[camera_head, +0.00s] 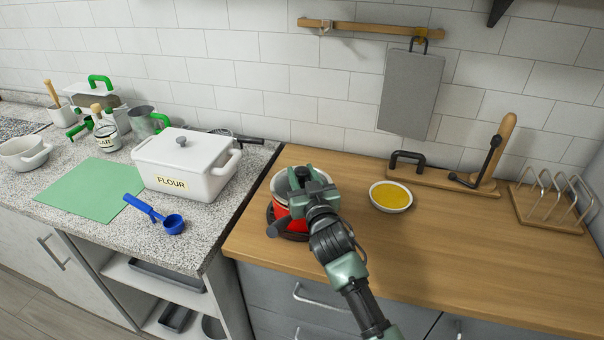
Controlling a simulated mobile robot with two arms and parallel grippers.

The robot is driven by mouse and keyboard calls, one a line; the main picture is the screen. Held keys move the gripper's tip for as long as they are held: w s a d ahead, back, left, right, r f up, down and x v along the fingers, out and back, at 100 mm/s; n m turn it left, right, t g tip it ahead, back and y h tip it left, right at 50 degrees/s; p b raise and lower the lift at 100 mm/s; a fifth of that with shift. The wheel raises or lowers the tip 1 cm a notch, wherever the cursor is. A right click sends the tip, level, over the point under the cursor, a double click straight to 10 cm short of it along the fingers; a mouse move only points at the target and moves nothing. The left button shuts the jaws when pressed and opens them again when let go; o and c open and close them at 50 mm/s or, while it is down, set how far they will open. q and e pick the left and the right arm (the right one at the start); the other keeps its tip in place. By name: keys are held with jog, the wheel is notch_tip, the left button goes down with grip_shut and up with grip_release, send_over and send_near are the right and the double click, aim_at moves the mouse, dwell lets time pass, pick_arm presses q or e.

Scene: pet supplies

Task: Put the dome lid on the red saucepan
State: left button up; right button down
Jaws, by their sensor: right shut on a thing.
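The red saucepan (280,212) stands on the wooden counter near its left edge, on a dark round base, with its dark handle pointing to the lower left. The grey dome lid (279,184) is at the top of the saucepan, mostly hidden by my right gripper (303,179). My right gripper is over the saucepan and shut on the lid's dark knob. I cannot tell whether the lid rests fully on the rim or is slightly above it. My left gripper is not in view.
A bowl of yellow contents (391,196) stands just right of the saucepan. A white flour container (187,166) and a blue scoop (173,224) are on the speckled counter to the left. The front right of the wooden counter is clear.

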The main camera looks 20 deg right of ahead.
jog(key=shift+f, duration=0.4)
dwell(1.0)
jog(key=c, duration=0.9)
grip_release()
jog(key=shift+f, duration=0.1)
jog(key=s+b, duration=0.1)
jog(key=s, duration=0.5)
jog(key=shift+s+a+b, duration=0.15)
jog(key=shift+s+b, duration=0.2)
jog(key=shift+s, duration=0.6)
